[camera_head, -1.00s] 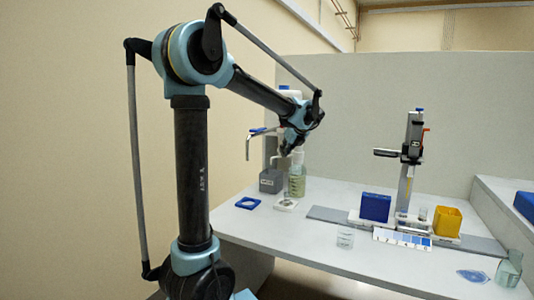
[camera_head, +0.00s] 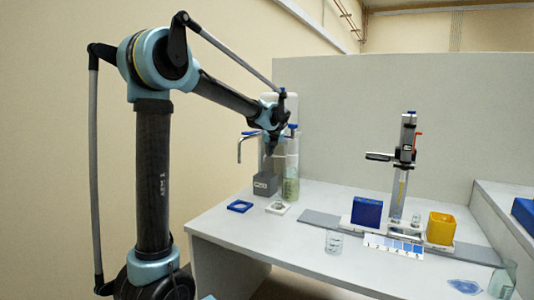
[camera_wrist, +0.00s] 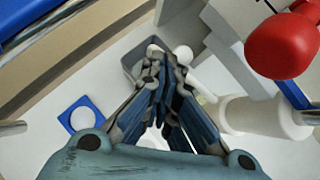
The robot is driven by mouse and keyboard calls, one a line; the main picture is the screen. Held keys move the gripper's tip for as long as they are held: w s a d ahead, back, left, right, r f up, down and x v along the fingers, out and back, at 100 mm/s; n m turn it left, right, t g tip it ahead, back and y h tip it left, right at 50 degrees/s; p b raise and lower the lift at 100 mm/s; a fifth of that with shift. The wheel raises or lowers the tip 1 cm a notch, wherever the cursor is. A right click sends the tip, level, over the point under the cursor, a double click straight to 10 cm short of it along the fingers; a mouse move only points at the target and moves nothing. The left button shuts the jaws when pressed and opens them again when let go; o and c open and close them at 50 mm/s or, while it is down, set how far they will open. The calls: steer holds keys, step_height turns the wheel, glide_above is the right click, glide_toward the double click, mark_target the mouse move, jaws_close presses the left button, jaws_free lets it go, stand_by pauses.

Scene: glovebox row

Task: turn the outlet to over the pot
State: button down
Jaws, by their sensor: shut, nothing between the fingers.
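A bent metal pipe (camera_head: 245,140) with a blue top, which looks like the outlet, stands out to the left at the back of the bench in the head view. Its free end points down, left of a small grey box-like pot (camera_head: 265,185). My gripper (camera_head: 270,152) is shut and empty, pointing down just above the grey pot. In the wrist view my fingertips (camera_wrist: 166,62) lie over the grey pot (camera_wrist: 133,62), which they partly hide. A small white rounded part (camera_wrist: 183,54) is close beside the fingertips; I cannot tell whether they touch.
A tall clear bottle (camera_head: 291,170) with a blue cap stands right of my gripper. A red knob (camera_wrist: 283,44) shows in the wrist view. A blue frame (camera_head: 240,206) and a white holder (camera_head: 278,208) lie in front. A stand (camera_head: 404,165) and yellow bin (camera_head: 441,228) are farther right.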

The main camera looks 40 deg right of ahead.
steer(key=shift+w+d, duration=0.35)
steer(key=shift+d, duration=0.05)
stand_by(0.6)
steer(key=s+a+r, duration=0.6)
steer(key=a+r, duration=0.1)
steer(key=a, duration=0.2)
steer(key=shift+r, duration=0.3)
stand_by(0.5)
stand_by(0.5)
